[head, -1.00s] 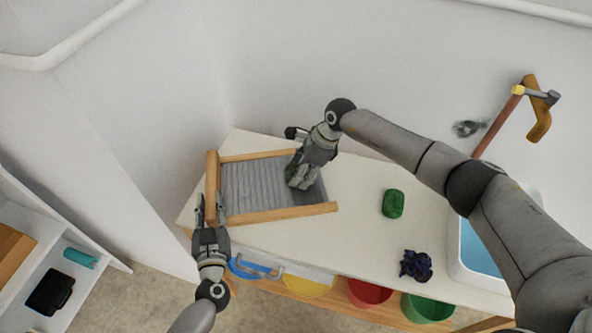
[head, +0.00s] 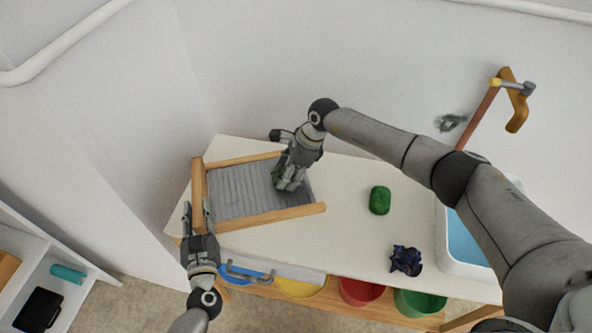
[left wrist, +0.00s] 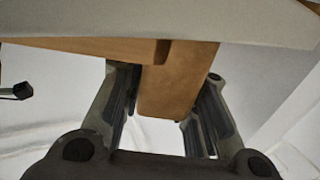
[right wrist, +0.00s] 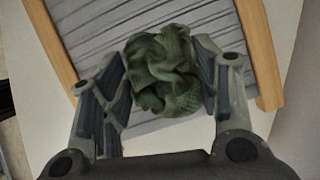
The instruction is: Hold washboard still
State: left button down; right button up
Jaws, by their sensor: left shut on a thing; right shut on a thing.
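The washboard (head: 232,192), a ribbed grey panel in a wooden frame, lies flat on the left end of the white counter. My left gripper (head: 197,209) is shut on its left wooden end piece, which shows between the fingers in the left wrist view (left wrist: 172,90). My right gripper (head: 284,180) is shut on a crumpled green cloth (right wrist: 163,70), over the right part of the ribbed panel. The cloth is mostly hidden by the gripper in the head view. I cannot tell how firmly it touches the ribs.
A green lump (head: 380,200) and a dark blue crumpled cloth (head: 406,261) lie on the counter (head: 345,225) right of the washboard. A basin with blue water (head: 468,240) is at the right end. Coloured tubs (head: 362,291) sit below. A white shelf (head: 75,303) stands at left.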

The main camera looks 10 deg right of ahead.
aim_at(304, 177)
jog(key=shift+s+a+f, duration=0.1)
jog(key=shift+a, duration=1.15)
jog(key=shift+c, duration=0.2)
jog(key=shift+w+d, duration=0.2)
jog(key=shift+d, duration=3.15)
jog(key=shift+d+r, duration=0.2)
notch_tip(304, 177, up, 8)
jog(key=shift+a+f, duration=0.1)
jog(key=shift+f, duration=0.2)
